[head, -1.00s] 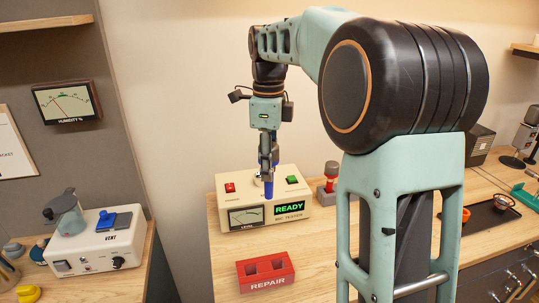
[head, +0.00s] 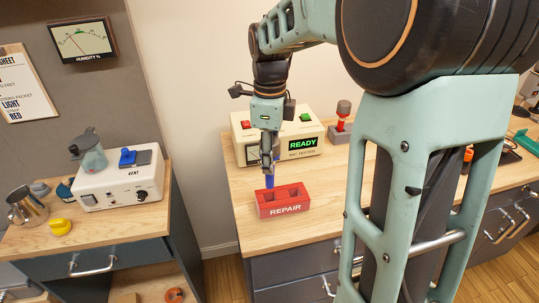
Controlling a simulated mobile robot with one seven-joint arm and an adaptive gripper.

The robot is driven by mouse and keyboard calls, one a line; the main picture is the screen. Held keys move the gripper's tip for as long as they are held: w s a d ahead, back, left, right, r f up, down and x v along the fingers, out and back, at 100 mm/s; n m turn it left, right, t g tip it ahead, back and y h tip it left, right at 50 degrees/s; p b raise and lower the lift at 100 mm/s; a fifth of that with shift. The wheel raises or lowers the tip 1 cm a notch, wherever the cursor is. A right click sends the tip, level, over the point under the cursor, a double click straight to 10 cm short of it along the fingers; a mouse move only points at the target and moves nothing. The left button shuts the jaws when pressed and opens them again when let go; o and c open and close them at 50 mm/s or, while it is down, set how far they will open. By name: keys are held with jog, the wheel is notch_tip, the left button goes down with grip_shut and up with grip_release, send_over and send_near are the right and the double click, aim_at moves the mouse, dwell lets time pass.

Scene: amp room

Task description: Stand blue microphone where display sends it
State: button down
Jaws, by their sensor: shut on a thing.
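The blue microphone (head: 270,182) points down from my gripper (head: 268,166), which is shut on its upper part. Its lower end shows at the back edge of the red REPAIR block (head: 285,209); I cannot tell whether it is above or behind the block. The block has two square openings on top. Behind it stands the cream mic tester (head: 278,130) with a dial, a red and a green button. Its display (head: 303,142) reads READY in green. My gripper hides part of the tester's dial.
A microphone with a red band (head: 341,120) stands in a holder right of the tester. My arm covers the right of the bench. Bare wood (head: 262,235) lies in front of the red block. A gap separates the left bench with the white VENT box (head: 115,188).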

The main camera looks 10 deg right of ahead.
aim_at(270, 181)
jog(key=shift+f+b, duration=2.65)
jog(key=shift+f, duration=1.15)
jog(key=c, duration=1.3)
grip_release()
jog(key=shift+r, duration=0.1)
notch_tip(270, 181, up, 12)
jog(key=shift+f, duration=0.1)
